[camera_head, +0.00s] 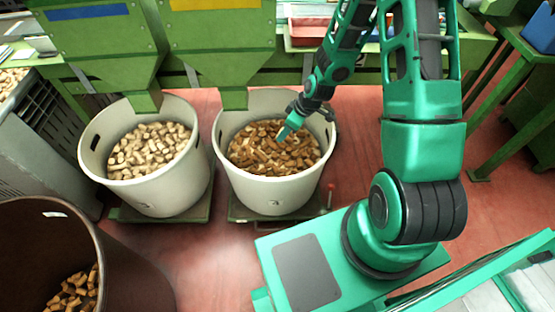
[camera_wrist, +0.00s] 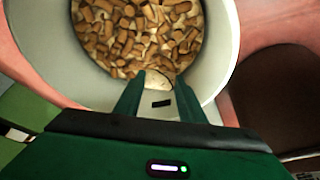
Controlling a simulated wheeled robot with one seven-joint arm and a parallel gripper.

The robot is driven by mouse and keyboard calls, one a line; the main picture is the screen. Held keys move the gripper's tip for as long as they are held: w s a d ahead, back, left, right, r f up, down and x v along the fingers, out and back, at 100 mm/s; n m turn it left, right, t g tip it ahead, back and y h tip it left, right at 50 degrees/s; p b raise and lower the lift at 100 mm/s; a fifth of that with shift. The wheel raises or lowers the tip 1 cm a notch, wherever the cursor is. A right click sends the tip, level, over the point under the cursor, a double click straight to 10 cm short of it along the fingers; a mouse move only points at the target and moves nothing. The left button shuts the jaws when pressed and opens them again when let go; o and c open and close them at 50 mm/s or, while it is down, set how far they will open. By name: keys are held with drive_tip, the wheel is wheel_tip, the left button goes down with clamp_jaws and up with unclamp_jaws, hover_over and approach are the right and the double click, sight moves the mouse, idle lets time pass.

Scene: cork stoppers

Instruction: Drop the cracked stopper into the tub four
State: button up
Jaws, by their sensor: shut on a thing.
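My gripper (camera_head: 285,131) is over the right-hand pale tub (camera_head: 267,191), above its brown corks, with the fingertips inside the rim line. In the wrist view my gripper (camera_wrist: 157,78) has its fingers close together on a small pale tan stopper (camera_wrist: 156,77), mostly hidden; I cannot make out a crack. The same tub's rim (camera_wrist: 222,62) surrounds the corks there. Another pale tub (camera_head: 153,197) with lighter corks stands to the left. Both tubs carry small dark marks on the front, too small to read.
A dark brown bin (camera_head: 120,262) with some corks stands at the front left. Green hoppers with a blue plate (camera_head: 85,12) and a yellow plate (camera_head: 212,4) hang above the tubs. A grey crate (camera_head: 45,120) is at the left. Red floor (camera_head: 505,195) is clear at the right.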

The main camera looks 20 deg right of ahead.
drive_tip(key=shift+s+a+f+n+g, duration=0.1)
drive_tip(key=shift+a+f+n+g, duration=0.2)
drive_tip(key=shift+a+f+n, duration=0.4)
drive_tip(key=shift+f+n, duration=0.1)
drive_tip(key=shift+n, duration=0.2)
drive_tip(key=shift+f, duration=2.75)
drive_tip(key=o, duration=1.1)
drive_tip(key=v, duration=1)
drive_tip(key=shift+d+r, duration=0.3)
drive_tip(key=shift+r, duration=0.05)
